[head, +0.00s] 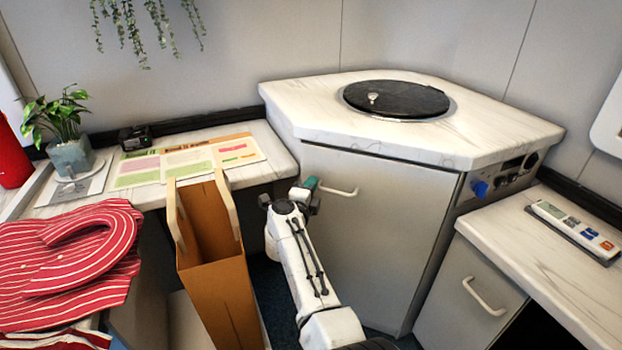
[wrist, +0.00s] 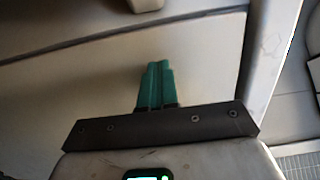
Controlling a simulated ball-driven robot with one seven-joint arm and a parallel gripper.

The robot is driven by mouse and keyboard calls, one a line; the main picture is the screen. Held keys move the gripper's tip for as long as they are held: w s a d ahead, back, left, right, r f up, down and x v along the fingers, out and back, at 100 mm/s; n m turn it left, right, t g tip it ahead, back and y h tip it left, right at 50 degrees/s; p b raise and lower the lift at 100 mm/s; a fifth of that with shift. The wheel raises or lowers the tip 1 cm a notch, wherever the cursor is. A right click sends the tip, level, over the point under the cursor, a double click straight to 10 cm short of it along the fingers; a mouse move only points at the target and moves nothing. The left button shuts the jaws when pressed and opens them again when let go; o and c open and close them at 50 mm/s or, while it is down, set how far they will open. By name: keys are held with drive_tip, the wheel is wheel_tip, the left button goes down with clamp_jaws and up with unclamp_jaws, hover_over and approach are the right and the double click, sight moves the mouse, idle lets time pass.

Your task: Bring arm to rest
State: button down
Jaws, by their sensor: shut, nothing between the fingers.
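My gripper (head: 311,183) is at the end of my white arm, in front of the corner cabinet's grey door (head: 375,240) and just left of its handle (head: 338,191) in the head view. In the wrist view my gripper's green fingers (wrist: 155,84) are together with nothing between them. A pale panel fills the background there. Whether the fingertips touch the cabinet door cannot be told.
The corner counter (head: 300,110) has a round dark lid (head: 397,98). A striped cloth (head: 70,260) lies at left. A drawer cabinet (head: 465,300) stands at right, with a remote (head: 572,230) on top.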

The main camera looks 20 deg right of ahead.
drive_tip(key=s+a+f+n+t+y+p, duration=0.2)
drive_tip(key=s+a+n+t+y, duration=0.35)
drive_tip(key=s+n+y, duration=0.9)
drive_tip(key=s+d+f+n+g, duration=0.1)
drive_tip(key=s+f+n+g, duration=0.35)
drive_tip(key=s, duration=0.45)
drive_tip(key=s+f+n+g, duration=0.3)
drive_tip(key=s+f+g, duration=0.15)
drive_tip(key=s, duration=0.45)
drive_tip(key=s+d+f+n+g, duration=0.1)
drive_tip(key=s+f+n+g, duration=0.35)
drive_tip(key=s, duration=0.45)
drive_tip(key=s+d+r+g+h, duration=0.25)
drive_tip(key=s+g, duration=0.25)
drive_tip(key=s, duration=1)
wheel_tip(320, 180, up, 14)
drive_tip(key=p, duration=1.4)
drive_tip(key=shift+s+d+m+h, duration=0.25)
drive_tip(key=shift+d+m+h, duration=0.05)
drive_tip(key=shift+d+m, duration=0.05)
